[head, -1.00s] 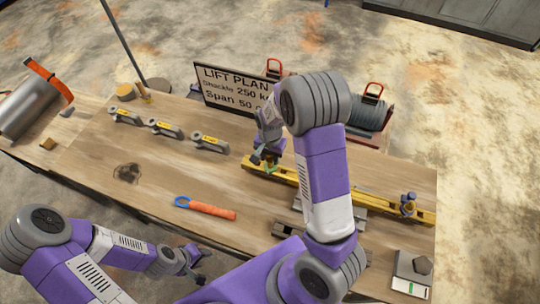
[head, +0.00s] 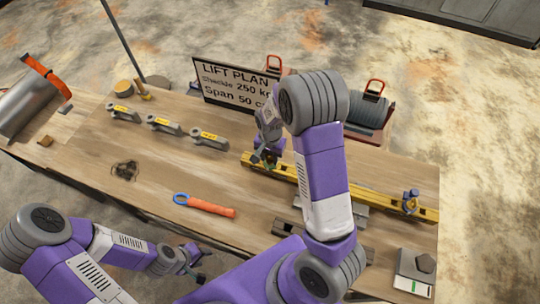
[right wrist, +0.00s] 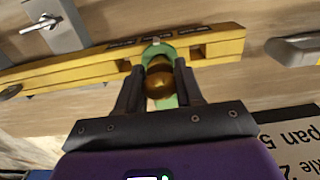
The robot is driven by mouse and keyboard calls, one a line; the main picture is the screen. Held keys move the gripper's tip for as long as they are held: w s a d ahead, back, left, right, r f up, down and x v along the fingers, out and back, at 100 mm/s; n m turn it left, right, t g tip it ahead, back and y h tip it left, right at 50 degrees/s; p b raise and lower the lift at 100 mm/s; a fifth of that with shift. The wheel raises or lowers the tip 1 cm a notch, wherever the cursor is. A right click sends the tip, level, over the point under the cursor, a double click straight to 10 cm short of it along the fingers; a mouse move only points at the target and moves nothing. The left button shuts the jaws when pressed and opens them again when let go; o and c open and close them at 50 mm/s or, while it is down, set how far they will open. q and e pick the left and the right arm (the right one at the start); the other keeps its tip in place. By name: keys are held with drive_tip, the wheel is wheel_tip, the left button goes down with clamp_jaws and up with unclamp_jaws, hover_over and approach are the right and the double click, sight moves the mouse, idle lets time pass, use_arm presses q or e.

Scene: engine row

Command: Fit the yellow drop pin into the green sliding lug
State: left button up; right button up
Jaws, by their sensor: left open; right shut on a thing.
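My right gripper (right wrist: 158,80) is shut on the yellow drop pin, whose round golden head (right wrist: 159,84) shows between the fingers in the right wrist view. The green sliding lug (right wrist: 158,48) sits around the yellow beam (right wrist: 215,45), just beyond the fingertips and in line with the pin. The pin's lower end is hidden, so I cannot tell how deep it is in the lug. In the head view, my right gripper (head: 267,156) is over the beam's left part and largely hides pin and lug. My left gripper (head: 198,265) is open and empty, near the table's front edge.
An orange-handled tool with a blue ring (head: 205,206) lies mid-table. Several grey shackles with yellow labels (head: 209,140) lie at the back left. A lift plan sign (head: 228,82) stands behind the beam.

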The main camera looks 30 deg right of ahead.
drive_tip(key=shift+f+b, duration=0.5)
drive_tip(key=shift+f, duration=0.2)
drive_tip(key=o, duration=1.2)
drive_tip(key=shift+r, duration=0.1)
wheel_tip(320, 180, up, 8)
drive_tip(key=shift+f+p, duration=0.25)
drive_tip(key=shift+p, duration=0.1)
